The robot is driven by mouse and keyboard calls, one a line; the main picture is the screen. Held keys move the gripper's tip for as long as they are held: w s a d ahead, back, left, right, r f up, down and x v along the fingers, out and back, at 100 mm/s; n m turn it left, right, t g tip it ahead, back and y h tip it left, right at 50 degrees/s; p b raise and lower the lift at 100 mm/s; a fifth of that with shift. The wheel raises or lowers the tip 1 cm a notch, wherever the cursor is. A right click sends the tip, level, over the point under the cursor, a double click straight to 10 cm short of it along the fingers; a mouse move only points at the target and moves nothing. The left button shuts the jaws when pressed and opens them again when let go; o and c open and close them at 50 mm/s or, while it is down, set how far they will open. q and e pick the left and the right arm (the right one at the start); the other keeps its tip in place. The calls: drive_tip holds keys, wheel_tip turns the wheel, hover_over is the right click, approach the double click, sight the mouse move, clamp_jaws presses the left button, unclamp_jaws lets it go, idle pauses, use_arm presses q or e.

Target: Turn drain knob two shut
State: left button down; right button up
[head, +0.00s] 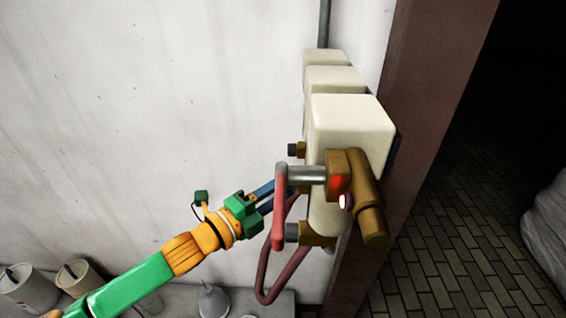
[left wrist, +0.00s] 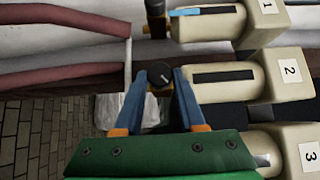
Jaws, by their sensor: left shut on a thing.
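Drain knob two (left wrist: 159,76) is a round black knob with a pale mark, on a brass fitting in line with the cream unit labelled 2 (left wrist: 289,68). In the left wrist view, my left gripper (left wrist: 164,82) has its two blue fingers on either side of this knob, shut on it. In the head view, my left gripper (head: 270,194) reaches the fittings from the left. There the fingertips and the gripped knob are hidden behind the grey cylinder and red hose. My right gripper is in neither view.
Cream units (head: 350,120) stand in a row on the wall beside a brown post (head: 425,110). A brass valve (head: 366,195) with a red light and a reddish hose (head: 280,265) sit close to my gripper. White containers (head: 75,275) stand low at left.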

use_arm(q)
drive_tip(key=shift+w+r+n+g+y+p, duration=0.1)
drive_tip(key=shift+r+n+g+y+p, duration=0.1)
drive_tip(key=shift+n+g+y+p, duration=0.65)
drive_tip(key=shift+w+r+n+g+y+p, duration=0.15)
drive_tip(key=shift+n+g+p, duration=0.3)
drive_tip(key=shift+n+g, duration=0.75)
drive_tip(key=shift+r+n+g+y+p, duration=0.25)
drive_tip(key=shift+n+g+y+p, duration=0.45)
drive_tip(key=shift+g, duration=0.55)
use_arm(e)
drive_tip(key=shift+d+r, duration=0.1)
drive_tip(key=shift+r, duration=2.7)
use_arm(q)
drive_tip(key=c, duration=0.5)
unclamp_jaws()
drive_tip(key=shift+w, duration=0.1)
drive_tip(key=shift+a, duration=0.1)
